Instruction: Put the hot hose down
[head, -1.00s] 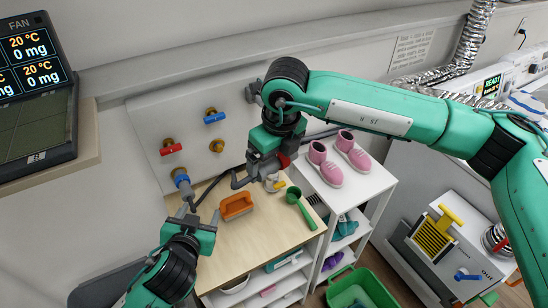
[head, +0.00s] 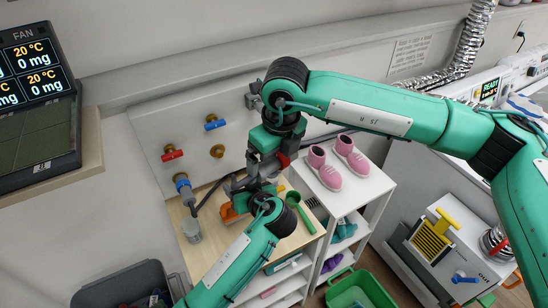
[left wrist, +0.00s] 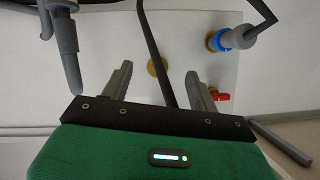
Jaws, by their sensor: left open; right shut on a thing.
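My right gripper (head: 262,163) is over the wooden bench top. It is shut on the hot hose, whose red collar (head: 284,160) shows beside it; the hose's end is mostly hidden. My left gripper (head: 243,184) is close below it, partly hidden by its own wrist. In the left wrist view the left fingers (left wrist: 156,82) are apart, with a dark hose (left wrist: 151,40) crossing the picture between them; its depth is unclear. A blue hose fitting (head: 182,182) is on the lower left tap and also shows in the left wrist view (left wrist: 238,38).
Red-handled (head: 172,154) and blue-handled (head: 214,123) taps stick out of the wall panel. An orange brush (head: 227,214), a grey cup (head: 191,231) and a green ladle (head: 301,208) are on the bench. Pink shoes (head: 324,168) stand on the white shelf to the right.

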